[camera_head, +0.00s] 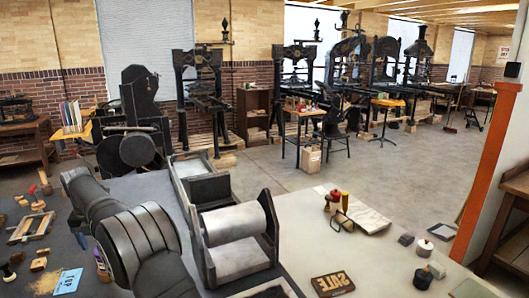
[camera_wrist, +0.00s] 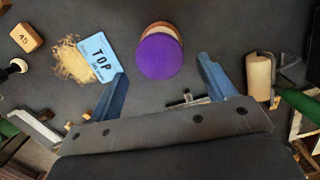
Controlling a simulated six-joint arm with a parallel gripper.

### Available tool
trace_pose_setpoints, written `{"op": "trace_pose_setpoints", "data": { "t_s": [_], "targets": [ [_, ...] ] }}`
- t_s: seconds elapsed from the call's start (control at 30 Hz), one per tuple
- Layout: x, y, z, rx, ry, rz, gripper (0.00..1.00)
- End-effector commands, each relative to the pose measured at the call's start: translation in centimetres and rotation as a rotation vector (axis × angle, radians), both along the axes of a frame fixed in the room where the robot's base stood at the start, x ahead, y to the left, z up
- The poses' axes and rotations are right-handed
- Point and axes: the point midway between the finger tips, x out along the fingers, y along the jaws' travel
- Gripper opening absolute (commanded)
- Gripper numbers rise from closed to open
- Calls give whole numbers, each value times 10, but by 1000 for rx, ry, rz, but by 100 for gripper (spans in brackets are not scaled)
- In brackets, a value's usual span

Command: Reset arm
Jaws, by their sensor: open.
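My gripper (camera_wrist: 162,68) shows in the wrist view with its two blue fingers spread wide apart and nothing held between them. A purple-topped round object (camera_wrist: 159,57) lies beyond and between the fingertips on the dark table; whether the fingers are level with it I cannot tell. A blue card marked TOP (camera_wrist: 99,56) lies to the left of the left finger. The card also shows in the head view (camera_head: 67,282) at the lower left.
In the wrist view, a wooden block marked 45 (camera_wrist: 26,37) and pale shavings (camera_wrist: 72,63) lie left, and a tan cylinder (camera_wrist: 259,76) right. In the head view, a SALE block (camera_head: 332,284) and small tools lie on the pale table right of the roller press (camera_head: 235,225).

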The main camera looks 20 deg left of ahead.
Motion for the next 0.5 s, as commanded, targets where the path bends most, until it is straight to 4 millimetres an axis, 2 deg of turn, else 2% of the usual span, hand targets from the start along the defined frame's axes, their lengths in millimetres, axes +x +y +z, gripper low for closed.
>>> {"op": "trace_pose_setpoints", "data": {
  "t_s": [0.1,0.3,0.33,0.5],
  "targets": [
    [3,1,-26,-3,1,0,76],
    [6,3,-63,-3,1,-1,76],
    [6,5,-50,4,-2,-1,76],
    [6,5,-15,3,-1,0,76]
  ]
}}
